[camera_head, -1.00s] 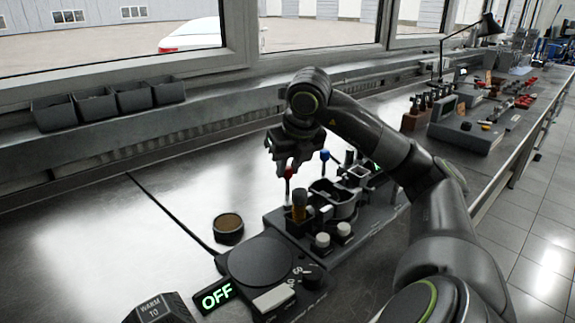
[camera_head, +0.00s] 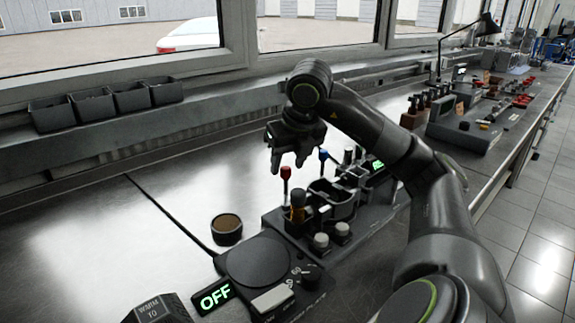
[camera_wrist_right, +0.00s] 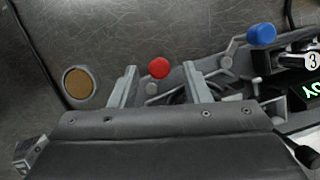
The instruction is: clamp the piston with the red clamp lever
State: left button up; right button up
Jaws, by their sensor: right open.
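The red clamp lever (camera_head: 286,173) stands upright on the dark fixture, its red knob on top. In the right wrist view the red knob (camera_wrist_right: 159,68) shows between the fingertips, nearer the middle of the gap. My right gripper (camera_head: 290,163) is open and empty, just above and behind the red knob in the head view. It also shows in the right wrist view (camera_wrist_right: 160,80); no grip on the knob is visible. I cannot make out the piston with certainty. My left gripper is not in view.
A blue-knobbed lever (camera_head: 323,155) stands just right of the red one. A brown-topped round tin (camera_head: 227,229) sits on the bench at left. A hot plate (camera_head: 259,262) reading OFF is in front. The bench at left (camera_head: 90,240) is mostly clear.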

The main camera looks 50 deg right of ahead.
pick_arm(q)
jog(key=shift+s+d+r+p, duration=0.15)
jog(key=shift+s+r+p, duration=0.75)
jog(key=shift+p, duration=0.7)
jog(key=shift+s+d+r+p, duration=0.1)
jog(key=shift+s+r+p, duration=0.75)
jog(key=shift+p, duration=0.75)
pick_arm(e)
jog(key=v, duration=1.6)
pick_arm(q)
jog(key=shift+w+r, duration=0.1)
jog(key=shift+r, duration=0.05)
pick_arm(e)
jog(key=shift+w+a, duration=0.1)
